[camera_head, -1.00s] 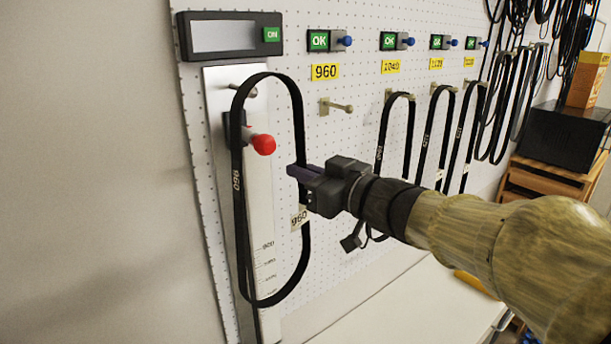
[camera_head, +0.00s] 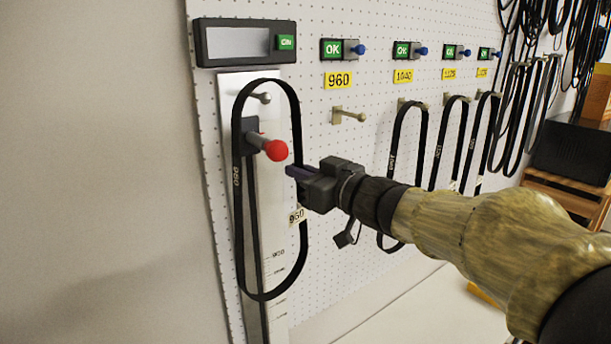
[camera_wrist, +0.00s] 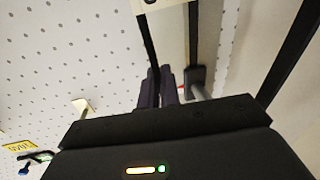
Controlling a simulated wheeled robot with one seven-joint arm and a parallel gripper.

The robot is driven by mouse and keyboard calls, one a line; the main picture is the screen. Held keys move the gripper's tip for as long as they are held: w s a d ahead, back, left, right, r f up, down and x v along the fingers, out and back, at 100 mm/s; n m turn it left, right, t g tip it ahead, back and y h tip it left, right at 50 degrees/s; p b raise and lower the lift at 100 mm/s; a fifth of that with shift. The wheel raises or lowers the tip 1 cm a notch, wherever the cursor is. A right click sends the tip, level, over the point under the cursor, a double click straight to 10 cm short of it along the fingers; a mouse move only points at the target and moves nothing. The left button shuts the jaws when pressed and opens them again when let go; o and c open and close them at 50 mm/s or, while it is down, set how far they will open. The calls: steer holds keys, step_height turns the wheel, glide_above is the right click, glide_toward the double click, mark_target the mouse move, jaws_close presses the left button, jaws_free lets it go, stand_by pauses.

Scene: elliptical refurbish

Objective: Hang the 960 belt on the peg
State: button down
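The 960 belt (camera_head: 237,215) is a black loop with a "960" tag. My gripper (camera_head: 293,172) is shut on its right strand, which also shows at the fingertips (camera_wrist: 158,88) in the wrist view. In the head view the loop frames the upper metal peg (camera_head: 262,97) and the red-tipped peg (camera_head: 276,150) of the measuring fixture (camera_head: 238,95). The belt's top curve is above the upper peg, with a gap. I cannot tell whether the loop is around the pegs or in front of them. The peg under the yellow 960 label (camera_head: 348,115) is empty, to the right.
A display box (camera_head: 245,42) is above the fixture. Green OK boxes (camera_head: 342,49) line the board (camera_head: 330,205). Other belts (camera_head: 394,150) hang on pegs to the right, partly behind my arm. A black box (camera_head: 570,152) stands on a wooden rack (camera_head: 562,187) at far right.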

mark_target(278, 171)
steer(key=w+a, duration=0.1)
steer(key=w+a+f, duration=0.1)
steer(key=w, duration=0.1)
steer(key=shift+a+b, duration=0.1)
steer(key=shift+b, duration=0.3)
steer(key=shift+w+f, duration=0.1)
steer(key=shift+f, duration=0.4)
stand_by(0.5)
steer(key=c, duration=1.5)
jaws_free()
steer(key=shift+c, duration=0.2)
steer(key=shift+b, duration=0.3)
